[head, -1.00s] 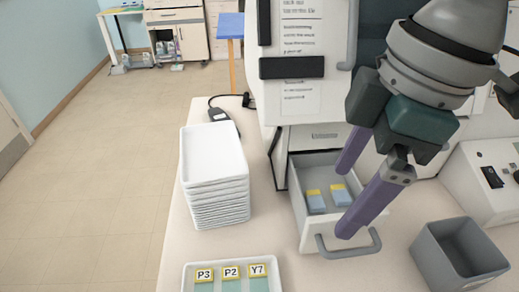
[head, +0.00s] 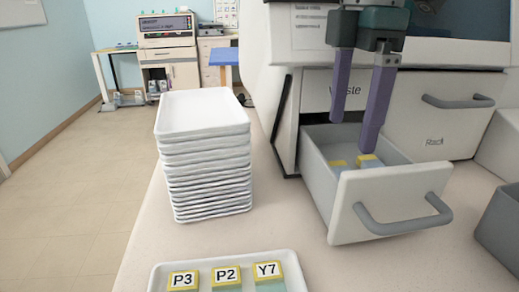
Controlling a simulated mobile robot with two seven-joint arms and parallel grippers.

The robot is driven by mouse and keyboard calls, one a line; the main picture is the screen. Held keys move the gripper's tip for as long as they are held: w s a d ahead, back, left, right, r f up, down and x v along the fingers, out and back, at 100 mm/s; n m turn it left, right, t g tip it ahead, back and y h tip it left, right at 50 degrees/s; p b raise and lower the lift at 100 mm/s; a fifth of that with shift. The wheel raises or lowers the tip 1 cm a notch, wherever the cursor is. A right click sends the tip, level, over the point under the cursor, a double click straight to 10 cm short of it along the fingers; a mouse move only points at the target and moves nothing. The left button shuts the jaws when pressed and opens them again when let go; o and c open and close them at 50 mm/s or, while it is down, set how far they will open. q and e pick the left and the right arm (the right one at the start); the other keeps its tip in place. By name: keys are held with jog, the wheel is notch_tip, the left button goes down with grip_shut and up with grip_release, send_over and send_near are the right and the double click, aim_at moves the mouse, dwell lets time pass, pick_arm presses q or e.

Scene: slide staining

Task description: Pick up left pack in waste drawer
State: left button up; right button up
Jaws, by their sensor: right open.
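The waste drawer (head: 390,205) is pulled open from the machine, and the word "Waste" shows partly behind my right gripper. Two small blue packs with yellow tops lie inside it: the left pack (head: 339,165) and the right pack (head: 369,162). My right gripper (head: 353,136) points down into the drawer with its two purple fingers apart and nothing between them. One fingertip is above and near the right pack; the other is behind the left pack in the picture. I cannot tell whether either finger touches a pack. My left gripper is not in view.
A tall stack of white trays (head: 205,150) stands left of the drawer. A white tray (head: 160,278) with slides marked P3, P2 and Y7 lies in front. A grey bin (head: 500,235) is at the right edge. A closed "Rack" drawer (head: 435,110) adjoins the waste drawer.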

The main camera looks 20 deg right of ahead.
notch_tip(320, 180, down, 6)
jog(key=shift+s+f, duration=0.1)
jog(key=shift+f, duration=0.05)
jog(key=shift+a, duration=0.1)
jog(key=c, duration=1.4)
jog(key=shift+c, duration=0.2)
